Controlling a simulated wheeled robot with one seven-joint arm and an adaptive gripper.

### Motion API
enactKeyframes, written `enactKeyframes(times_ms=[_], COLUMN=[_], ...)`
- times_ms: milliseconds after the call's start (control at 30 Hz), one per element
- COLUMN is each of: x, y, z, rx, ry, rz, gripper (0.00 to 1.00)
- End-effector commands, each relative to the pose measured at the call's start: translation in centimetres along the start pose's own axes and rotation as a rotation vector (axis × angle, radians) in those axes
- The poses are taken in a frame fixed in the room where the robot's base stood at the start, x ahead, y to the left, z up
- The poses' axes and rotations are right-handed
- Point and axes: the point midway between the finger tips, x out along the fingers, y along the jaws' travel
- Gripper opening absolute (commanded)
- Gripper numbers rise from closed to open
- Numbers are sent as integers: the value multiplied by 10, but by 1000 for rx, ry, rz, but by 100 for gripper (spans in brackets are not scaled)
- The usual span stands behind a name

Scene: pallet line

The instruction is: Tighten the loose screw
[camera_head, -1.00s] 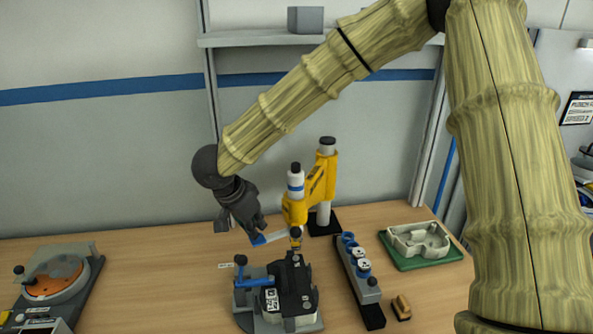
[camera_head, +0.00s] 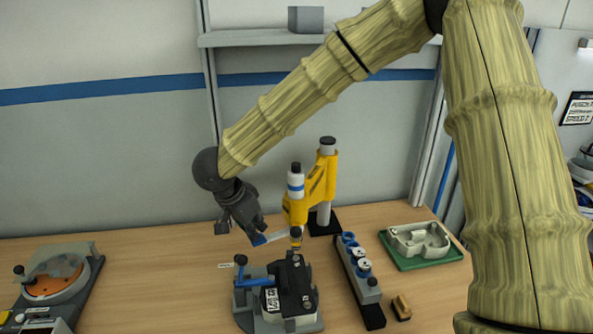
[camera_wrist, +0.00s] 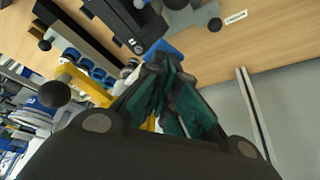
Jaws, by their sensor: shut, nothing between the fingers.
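A yellow driver (camera_head: 318,185) with a white and blue upright body stands on a post at the back of the bench. A pale lever with a blue end (camera_head: 259,240) reaches left from it. My gripper (camera_head: 258,230) is shut and empty, with its fingertips at or just above that blue end; I cannot tell if they touch. In the wrist view, my closed fingers (camera_wrist: 162,66) lie close to the blue end (camera_wrist: 162,48). A dark clamping fixture (camera_head: 292,285) with a blue handle (camera_head: 240,270) stands below the driver. The loose screw cannot be made out.
A grey rack with blue rings (camera_head: 357,270) stands right of the fixture. A cast housing on a green tray (camera_head: 420,262) and a small brown block (camera_head: 401,307) are further right. An orange disc device (camera_head: 55,280) is at left. Bench between it and the fixture is clear.

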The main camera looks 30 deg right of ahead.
Motion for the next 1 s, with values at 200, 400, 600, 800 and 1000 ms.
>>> enactKeyframes(times_ms=[200, 400, 600, 800, 1000], x=[7, 12, 18, 24, 29], y=[0, 0, 0, 0, 0], z=[3, 5, 8, 10, 13], rx=[-1, -1, -1, -1, -1], ry=[0, 0, -1, -1, -1], rz=[1, 1, 1, 1, 1], gripper=[0, 0, 0, 0, 0])
